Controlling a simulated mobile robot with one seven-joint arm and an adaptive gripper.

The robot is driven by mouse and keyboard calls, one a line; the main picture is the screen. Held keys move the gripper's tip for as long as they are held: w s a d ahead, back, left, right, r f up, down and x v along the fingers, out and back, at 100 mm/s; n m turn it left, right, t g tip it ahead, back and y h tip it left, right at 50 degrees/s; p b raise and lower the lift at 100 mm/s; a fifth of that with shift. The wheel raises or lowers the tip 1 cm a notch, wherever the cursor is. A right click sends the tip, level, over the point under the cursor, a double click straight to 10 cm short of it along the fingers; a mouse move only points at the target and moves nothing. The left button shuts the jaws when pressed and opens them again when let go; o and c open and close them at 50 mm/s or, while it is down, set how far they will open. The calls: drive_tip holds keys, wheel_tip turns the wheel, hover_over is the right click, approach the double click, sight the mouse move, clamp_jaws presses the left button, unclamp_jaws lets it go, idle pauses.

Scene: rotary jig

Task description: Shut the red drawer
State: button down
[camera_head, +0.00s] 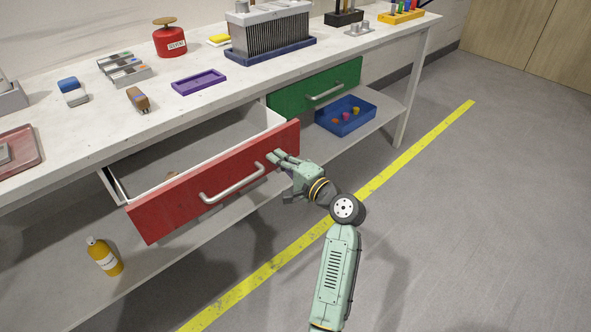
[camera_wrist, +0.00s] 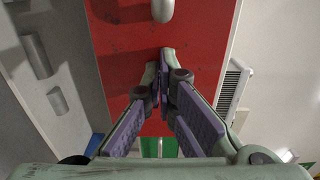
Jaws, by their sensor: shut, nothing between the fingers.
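The red drawer (camera_head: 180,203) under the white workbench is pulled well out, and its inside shows. A silver bar handle (camera_head: 233,185) is on its front; the handle's end also shows at the top of the wrist view (camera_wrist: 162,10). My gripper (camera_head: 272,157) is shut and empty at the right part of the drawer front. In the wrist view my fingertips (camera_wrist: 167,52) are together in front of the red face (camera_wrist: 130,55), just below the handle end. I cannot tell whether they touch the face.
A closed green drawer (camera_head: 300,96) is to the right, above a blue bin (camera_head: 346,118) on the lower shelf. The bench top (camera_head: 130,125) holds several items. The floor in front is free.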

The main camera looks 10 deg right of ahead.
drive_tip(key=b+x, duration=0.1)
drive_tip(key=x, duration=1.5)
drive_tip(key=shift+f+b, duration=0.1)
drive_tip(key=shift+b, duration=0.25)
drive_tip(key=shift+w+a, duration=0.15)
drive_tip(key=shift+w, duration=0.15)
drive_tip(key=shift+r, duration=0.25)
